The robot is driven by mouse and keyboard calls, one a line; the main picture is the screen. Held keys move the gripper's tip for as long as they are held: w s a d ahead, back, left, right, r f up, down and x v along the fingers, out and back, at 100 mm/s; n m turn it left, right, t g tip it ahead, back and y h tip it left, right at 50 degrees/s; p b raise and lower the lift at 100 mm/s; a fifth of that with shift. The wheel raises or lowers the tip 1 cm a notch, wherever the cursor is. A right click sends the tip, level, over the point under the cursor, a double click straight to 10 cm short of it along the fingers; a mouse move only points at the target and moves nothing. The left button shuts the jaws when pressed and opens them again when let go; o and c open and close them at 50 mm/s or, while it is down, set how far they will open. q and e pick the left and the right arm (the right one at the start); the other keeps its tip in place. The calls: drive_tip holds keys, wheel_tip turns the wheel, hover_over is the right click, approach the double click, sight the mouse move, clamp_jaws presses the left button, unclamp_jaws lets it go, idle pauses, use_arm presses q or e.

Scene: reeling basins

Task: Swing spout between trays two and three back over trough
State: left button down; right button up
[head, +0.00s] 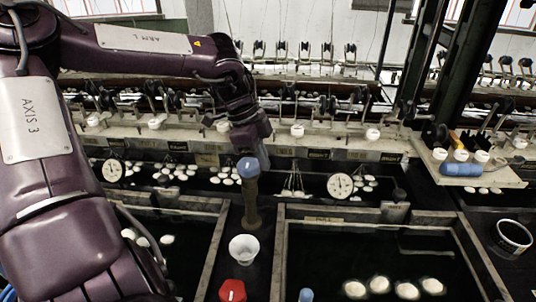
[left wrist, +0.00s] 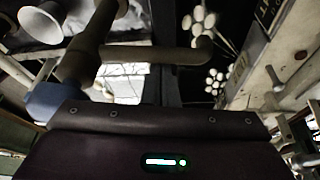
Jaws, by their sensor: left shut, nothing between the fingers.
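The spout's upright post (head: 252,208) with a blue cap (head: 248,168) stands between two dark trays in the head view. In the left wrist view, the blue cap (left wrist: 42,106) is at the left and the spout's pipe (left wrist: 150,54) runs right to a bent end (left wrist: 206,47) near white cocoons. In that view this end appears over the dark trough. My left gripper (head: 263,158) is shut and empty, just behind and right of the cap in the head view. It hides the pipe there; I cannot tell whether it touches. My right gripper is not in view.
A white cup (head: 244,249) and red knob (head: 232,290) stand before the post. The right tray's rim (head: 279,250) is near. A ledge with white buttons (head: 330,140) crosses behind.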

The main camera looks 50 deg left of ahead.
use_arm(q)
drive_tip(key=shift+s+a+n, duration=0.2)
drive_tip(key=shift+a+n, duration=0.05)
drive_tip(key=shift+n, duration=0.15)
drive_tip(key=shift+w, duration=0.1)
drive_tip(key=shift+r+p, duration=0.4)
drive_tip(key=shift+p, duration=0.05)
drive_tip(key=p+v, duration=0.9)
drive_tip(key=shift+s, duration=0.4)
